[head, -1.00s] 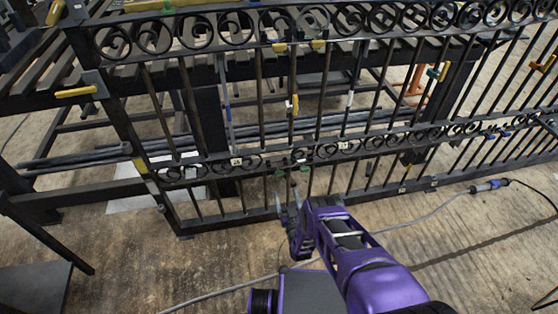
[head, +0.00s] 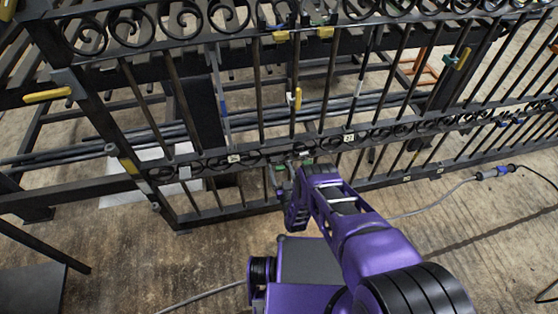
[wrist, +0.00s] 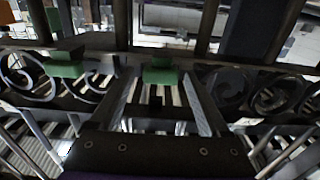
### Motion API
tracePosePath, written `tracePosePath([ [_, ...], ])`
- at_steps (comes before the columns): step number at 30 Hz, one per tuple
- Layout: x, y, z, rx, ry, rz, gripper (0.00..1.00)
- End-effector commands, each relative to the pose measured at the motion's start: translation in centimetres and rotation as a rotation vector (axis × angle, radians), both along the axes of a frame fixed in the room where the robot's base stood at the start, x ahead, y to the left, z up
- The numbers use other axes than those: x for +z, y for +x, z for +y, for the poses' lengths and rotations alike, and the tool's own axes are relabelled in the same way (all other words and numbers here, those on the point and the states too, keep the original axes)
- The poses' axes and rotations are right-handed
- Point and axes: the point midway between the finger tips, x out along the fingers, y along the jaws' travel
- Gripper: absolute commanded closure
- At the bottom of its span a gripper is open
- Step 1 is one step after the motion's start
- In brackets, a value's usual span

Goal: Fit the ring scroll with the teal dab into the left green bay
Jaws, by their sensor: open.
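My gripper (head: 285,182) is at the lower scroll rail (head: 260,155) of the black gate. In the wrist view my gripper (wrist: 160,82) has its two fingers apart, with a green block (wrist: 160,74) at the rail between and just beyond the tips. A second green block (wrist: 66,66) sits on the rail to the left. A ring-like curl (wrist: 22,72) shows left of that block, and further curls (wrist: 265,90) show to the right. I cannot make out a teal dab on any scroll, so I cannot tell which is the ring scroll. The left bay's opening is not clear.
Upright black bars (head: 256,90) and the upper scroll rail (head: 190,22) stand close above my gripper. Yellow clamps (head: 296,98) hang on the gate. A cable (head: 440,200) lies on the floor at right. Open floor (head: 130,250) lies at front left.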

Motion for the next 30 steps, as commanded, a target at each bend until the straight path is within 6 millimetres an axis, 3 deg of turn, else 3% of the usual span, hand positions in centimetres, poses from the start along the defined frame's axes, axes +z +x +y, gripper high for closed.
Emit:
tracePosePath([
  [12, -0.01, -0.12, 0.09, 0.000, 0.000, 0.001, 0.20],
  [25, -0.02, -0.12, 0.09, 0.000, 0.000, 0.001, 0.97],
  [30, -0.01, -0.11, 0.09, 0.000, 0.000, 0.001, 1.00],
])
